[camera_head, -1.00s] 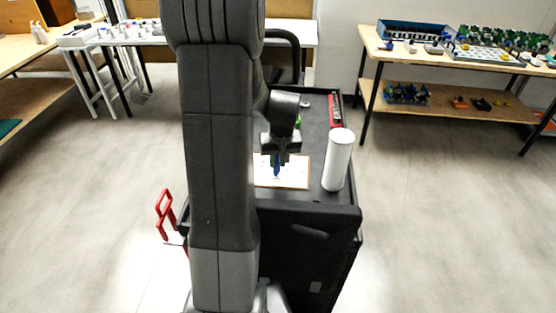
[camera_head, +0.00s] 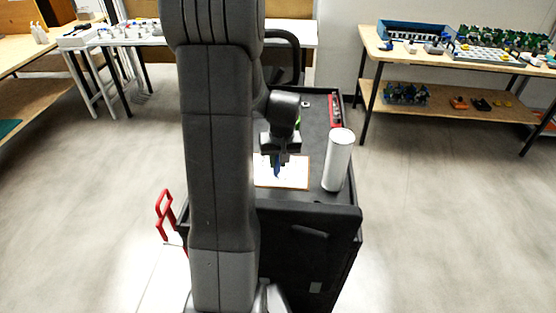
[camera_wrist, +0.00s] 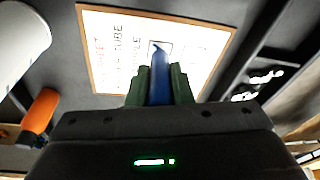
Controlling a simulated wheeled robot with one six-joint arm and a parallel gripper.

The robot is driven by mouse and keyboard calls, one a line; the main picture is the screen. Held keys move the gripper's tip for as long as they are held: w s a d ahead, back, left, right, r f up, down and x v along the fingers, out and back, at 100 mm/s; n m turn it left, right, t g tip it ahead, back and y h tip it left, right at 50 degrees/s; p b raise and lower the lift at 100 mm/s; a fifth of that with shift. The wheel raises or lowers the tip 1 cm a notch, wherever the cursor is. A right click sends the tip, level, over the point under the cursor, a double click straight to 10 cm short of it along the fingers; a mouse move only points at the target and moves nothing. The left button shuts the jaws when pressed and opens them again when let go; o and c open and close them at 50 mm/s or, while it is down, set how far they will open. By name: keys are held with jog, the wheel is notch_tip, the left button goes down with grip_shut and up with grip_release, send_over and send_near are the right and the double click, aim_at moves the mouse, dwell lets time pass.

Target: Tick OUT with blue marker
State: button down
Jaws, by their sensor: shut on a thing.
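My gripper (camera_head: 278,158) is shut on a blue marker (camera_head: 277,171), which points down over a white board (camera_head: 297,175) with a thin wooden frame. In the wrist view, my gripper (camera_wrist: 160,84) has its two dark fingers on either side of the marker (camera_wrist: 160,75). The marker's tip is at a small dark-outlined box on the board (camera_wrist: 112,28). I cannot tell if the tip touches the surface. The board shows red lettering, black lettering including "TUBE", and fainter marks right of the box. Part of the writing is hidden by the gripper.
The board lies on a black cart top (camera_head: 318,120). A white cylinder (camera_head: 338,160) stands upright close to the board's right side. A red item (camera_head: 335,110) lies at the cart's far right edge. Workbenches with parts stand behind; a red handle (camera_head: 164,212) is at left.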

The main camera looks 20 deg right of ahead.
jog(key=shift+r+p, duration=2.2)
jog(key=shift+r, duration=1.3)
